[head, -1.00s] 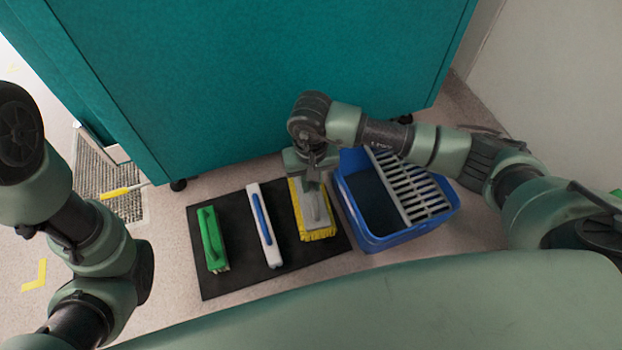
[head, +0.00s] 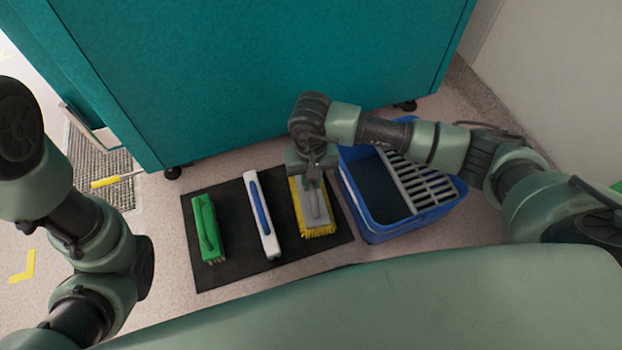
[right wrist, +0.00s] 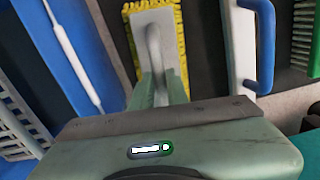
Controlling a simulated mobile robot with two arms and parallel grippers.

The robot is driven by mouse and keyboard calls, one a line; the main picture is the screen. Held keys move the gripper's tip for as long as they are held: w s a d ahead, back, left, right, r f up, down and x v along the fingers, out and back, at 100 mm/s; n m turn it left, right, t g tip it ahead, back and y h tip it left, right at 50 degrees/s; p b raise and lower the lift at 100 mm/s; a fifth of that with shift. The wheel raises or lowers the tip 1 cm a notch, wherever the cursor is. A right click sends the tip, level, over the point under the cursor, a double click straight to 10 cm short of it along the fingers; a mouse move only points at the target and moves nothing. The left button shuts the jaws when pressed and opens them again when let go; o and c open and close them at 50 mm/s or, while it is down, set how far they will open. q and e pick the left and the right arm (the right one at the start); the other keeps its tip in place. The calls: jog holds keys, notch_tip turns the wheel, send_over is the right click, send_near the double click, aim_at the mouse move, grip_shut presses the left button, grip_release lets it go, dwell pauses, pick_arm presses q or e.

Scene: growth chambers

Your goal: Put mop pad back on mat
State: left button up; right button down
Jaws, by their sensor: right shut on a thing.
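The mop pad (head: 315,212) has a grey plate with a handle and a yellow fringe. It is at the right part of the black mat (head: 232,270) and appears to rest on it, right of the white and blue tool. My right gripper (head: 312,178) is over the pad's far end, shut on its handle. In the right wrist view the mop pad (right wrist: 170,35) shows with its grey handle between the fingers. My left arm is at the left of the head view, but its gripper is out of frame.
A green brush (head: 208,228) and a white tool with a blue handle (head: 262,213) lie on the mat. A blue bucket (head: 385,233) with a grey wringer grid (head: 420,180) stands right of the mat. A teal cabinet (head: 260,80) stands behind. A yellow-handled tool (head: 105,183) lies at left.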

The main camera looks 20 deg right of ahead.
jog(key=c, duration=1.3)
grip_release()
jog(key=shift+r, duration=0.15)
